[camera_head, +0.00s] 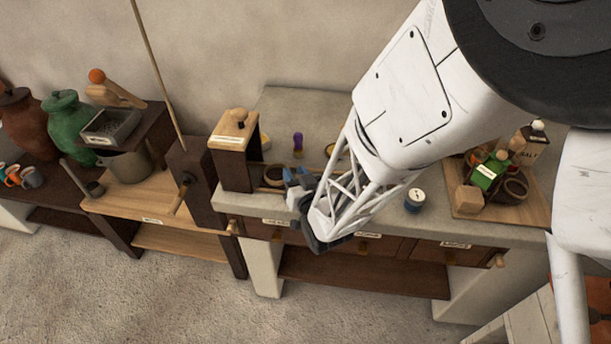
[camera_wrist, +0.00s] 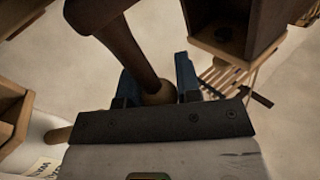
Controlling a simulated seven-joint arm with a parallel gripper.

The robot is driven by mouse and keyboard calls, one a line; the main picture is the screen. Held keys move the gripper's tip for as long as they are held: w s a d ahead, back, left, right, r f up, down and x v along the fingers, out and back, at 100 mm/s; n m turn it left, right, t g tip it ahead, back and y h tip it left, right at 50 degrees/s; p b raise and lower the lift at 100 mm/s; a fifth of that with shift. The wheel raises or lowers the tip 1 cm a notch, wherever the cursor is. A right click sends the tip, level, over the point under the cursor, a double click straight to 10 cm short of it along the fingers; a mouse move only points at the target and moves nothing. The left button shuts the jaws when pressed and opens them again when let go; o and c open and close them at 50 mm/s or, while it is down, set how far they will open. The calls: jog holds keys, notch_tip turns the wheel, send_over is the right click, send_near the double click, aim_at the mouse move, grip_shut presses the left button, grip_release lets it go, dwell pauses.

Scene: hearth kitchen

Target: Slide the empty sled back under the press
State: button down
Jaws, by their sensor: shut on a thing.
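A tall dark wooden box with a pale lid and a knob on top, which looks like the press (camera_head: 232,152), stands at the left end of the stone counter. A low wooden piece, perhaps the sled (camera_head: 269,188), shows at its right foot, partly hidden by my gripper. My gripper (camera_head: 298,182) is low over the counter just right of the box. In the wrist view, my blue fingers (camera_wrist: 158,85) are shut on a tan knob (camera_wrist: 158,94) at the end of a dark brown bar (camera_wrist: 122,45). I cannot tell whether that bar belongs to the sled.
A purple-topped item (camera_head: 298,141) stands behind my gripper. A blue-grey jar (camera_head: 414,199) and a wooden board (camera_head: 468,207) with jars are to the right. A dark upright with a crank (camera_head: 194,180) stands left of the box. Drawers (camera_head: 447,252) line the counter's front.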

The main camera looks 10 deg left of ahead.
jog(key=shift+a, duration=2.05)
jog(key=c, duration=0.8)
grip_release()
jog(key=shift+s+d, duration=0.1)
jog(key=shift+v, duration=3.8)
